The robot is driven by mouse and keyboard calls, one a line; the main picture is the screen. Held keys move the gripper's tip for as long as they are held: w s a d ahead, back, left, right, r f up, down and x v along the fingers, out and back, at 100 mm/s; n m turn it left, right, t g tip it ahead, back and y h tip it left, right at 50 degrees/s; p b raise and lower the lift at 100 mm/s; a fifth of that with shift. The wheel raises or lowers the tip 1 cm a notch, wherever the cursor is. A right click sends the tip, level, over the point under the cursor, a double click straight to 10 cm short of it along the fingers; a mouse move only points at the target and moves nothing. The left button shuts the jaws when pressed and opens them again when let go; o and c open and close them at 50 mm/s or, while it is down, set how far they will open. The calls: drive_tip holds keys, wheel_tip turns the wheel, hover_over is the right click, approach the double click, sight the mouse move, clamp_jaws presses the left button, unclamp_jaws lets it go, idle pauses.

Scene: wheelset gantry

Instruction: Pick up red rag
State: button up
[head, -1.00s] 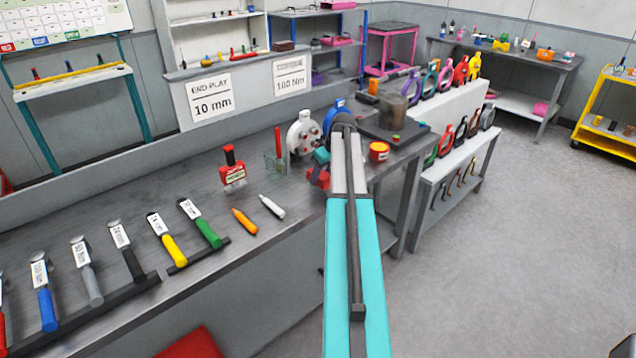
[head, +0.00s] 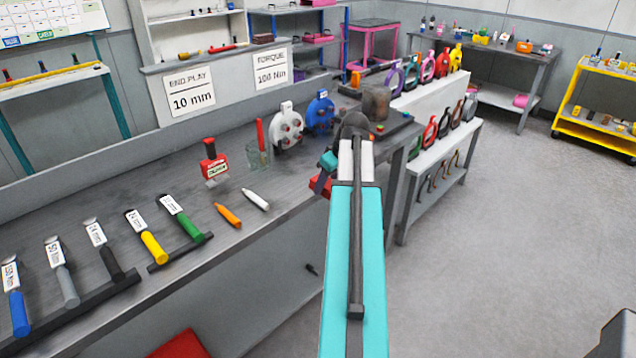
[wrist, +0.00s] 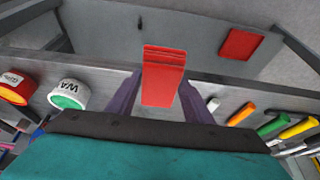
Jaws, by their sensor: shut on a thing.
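The red rag (wrist: 163,77) is a folded red block between the two purple fingers of my gripper (wrist: 162,92) in the wrist view. The fingers are shut on its sides, and it sticks out beyond them. In the head view the rag (head: 320,184) shows as a small red piece left of my arm, below a teal part of my gripper, at the front edge of the grey bench (head: 285,205). My arm hides part of the gripper there.
On the bench are a red bottle (head: 213,162), a glass holder (head: 258,155), orange (head: 228,214) and white (head: 256,199) markers and several labelled tools. A red panel (head: 180,345) lies low in front. The floor at right (head: 500,240) is open.

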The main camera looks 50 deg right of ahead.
drive_tip(key=shift+s+a+r, duration=0.1)
drive_tip(key=shift+s+a, duration=0.15)
drive_tip(key=shift+s, duration=0.5)
